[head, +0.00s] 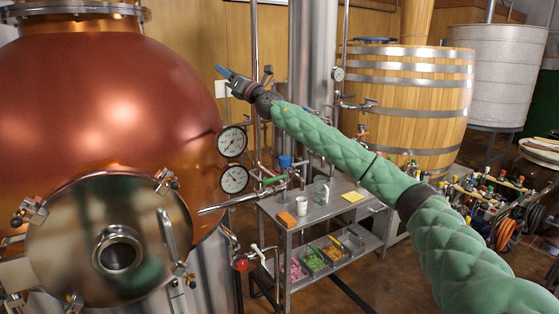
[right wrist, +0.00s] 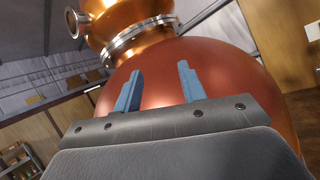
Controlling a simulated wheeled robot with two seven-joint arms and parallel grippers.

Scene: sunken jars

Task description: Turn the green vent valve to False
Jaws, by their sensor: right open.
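My right gripper (head: 224,73) is raised in front of the vessel's upper right side, well above the green handle and touching nothing that I can see. In the right wrist view its two blue fingers (right wrist: 159,88) stand apart with nothing between them and the copper vessel behind. The green valve does not show in that view. My left gripper is not in view.
The copper vessel (head: 110,95) fills the left. A wooden vat (head: 415,100) stands behind.

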